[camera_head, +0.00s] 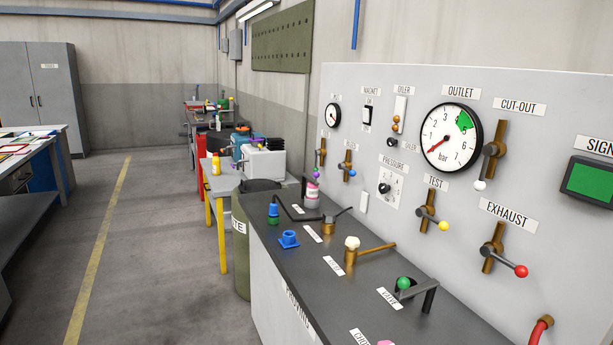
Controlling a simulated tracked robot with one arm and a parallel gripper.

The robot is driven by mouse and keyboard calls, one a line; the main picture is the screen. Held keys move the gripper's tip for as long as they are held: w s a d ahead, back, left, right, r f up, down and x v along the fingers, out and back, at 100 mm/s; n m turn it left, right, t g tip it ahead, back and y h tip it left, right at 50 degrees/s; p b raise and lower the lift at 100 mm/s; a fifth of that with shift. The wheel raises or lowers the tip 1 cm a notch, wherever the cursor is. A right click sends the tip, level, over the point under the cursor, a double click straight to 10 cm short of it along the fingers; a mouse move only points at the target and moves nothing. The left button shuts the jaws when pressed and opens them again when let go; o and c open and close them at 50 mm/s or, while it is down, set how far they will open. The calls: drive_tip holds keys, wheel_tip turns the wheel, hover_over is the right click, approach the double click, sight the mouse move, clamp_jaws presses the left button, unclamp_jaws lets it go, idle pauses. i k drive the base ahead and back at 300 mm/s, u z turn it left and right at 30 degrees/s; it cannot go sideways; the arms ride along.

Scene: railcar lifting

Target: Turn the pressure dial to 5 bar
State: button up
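The pressure dial (384,188) is a small black knob on a white square scale plate (394,195), on the grey upright panel under the PRESSURE label (394,165). The scale figures are too small to read, so I cannot tell its setting. The large round OUTLET gauge (455,148), marked in bar, is to the upper right of the dial. Its red needle points to the lower left, at the low end, and a green band covers part of its upper right. My gripper does not show in this view.
Around the dial are the yellow-tipped TEST lever (430,217), red-tipped EXHAUST lever (504,258) and CUT-OUT lever (492,151). The dark bench top (330,275) below carries fittings, including a green-knobbed valve (404,284). Open floor (150,220) lies left of the bench.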

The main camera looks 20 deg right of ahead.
sight(383, 189)
drive_tip(key=u, duration=0.35)
drive_tip(key=i, duration=1.3)
drive_tip(key=z, duration=0.4)
drive_tip(key=i, duration=1.2)
drive_tip(key=z, duration=0.6)
